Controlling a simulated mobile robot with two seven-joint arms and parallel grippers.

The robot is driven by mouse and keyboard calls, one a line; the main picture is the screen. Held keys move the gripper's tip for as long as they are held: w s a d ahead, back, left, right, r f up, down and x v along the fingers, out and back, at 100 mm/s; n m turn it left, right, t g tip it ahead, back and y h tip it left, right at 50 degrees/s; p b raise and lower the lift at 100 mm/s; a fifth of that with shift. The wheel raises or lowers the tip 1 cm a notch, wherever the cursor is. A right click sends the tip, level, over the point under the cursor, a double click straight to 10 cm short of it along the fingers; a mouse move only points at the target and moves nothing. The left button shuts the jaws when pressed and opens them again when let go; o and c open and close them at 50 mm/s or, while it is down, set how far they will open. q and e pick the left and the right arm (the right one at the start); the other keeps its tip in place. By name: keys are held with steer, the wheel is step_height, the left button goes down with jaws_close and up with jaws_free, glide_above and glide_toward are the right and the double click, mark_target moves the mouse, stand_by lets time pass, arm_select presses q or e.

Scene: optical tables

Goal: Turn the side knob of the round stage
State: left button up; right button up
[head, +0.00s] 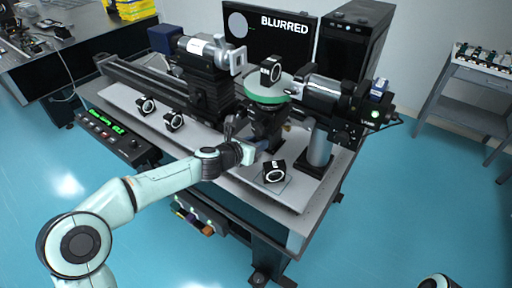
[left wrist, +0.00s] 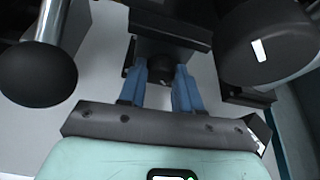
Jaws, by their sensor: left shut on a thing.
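The round stage (head: 268,90) has a pale top with a green rim and stands on a dark mount on the optical table. A small black block with a round lens sits on its top. My left gripper (head: 246,152) reaches in below the stage, at the near side of its mount. In the left wrist view, the blue fingers of my left gripper (left wrist: 161,78) are closed on a dark side knob (left wrist: 160,66), one finger on each side. In the head view the knob is hidden by the gripper. My right gripper is not in view.
A lens block (head: 274,172) stands on the table just right of my left gripper. Two more lens blocks (head: 147,105) stand to the left. In the left wrist view, a black rounded part (left wrist: 38,75) and a black cylinder (left wrist: 268,45) flank the gripper.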

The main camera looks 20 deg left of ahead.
arm_select(q)
steer(key=m+y+b, duration=0.2)
steer(key=m+b, duration=0.1)
steer(key=shift+d+f+t, duration=0.1)
steer(key=shift+t, duration=0.3)
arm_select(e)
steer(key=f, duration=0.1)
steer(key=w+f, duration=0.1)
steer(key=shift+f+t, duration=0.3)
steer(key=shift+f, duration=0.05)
arm_select(q)
steer(key=shift+m, duration=0.3)
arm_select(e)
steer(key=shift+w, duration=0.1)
arm_select(q)
steer(key=o, duration=0.8)
steer(key=shift+c, duration=0.2)
steer(key=shift+s, duration=0.15)
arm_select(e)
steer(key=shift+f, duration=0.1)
arm_select(q)
steer(key=b+v, duration=0.2)
steer(key=v, duration=1.1)
steer(key=shift+b, duration=0.4)
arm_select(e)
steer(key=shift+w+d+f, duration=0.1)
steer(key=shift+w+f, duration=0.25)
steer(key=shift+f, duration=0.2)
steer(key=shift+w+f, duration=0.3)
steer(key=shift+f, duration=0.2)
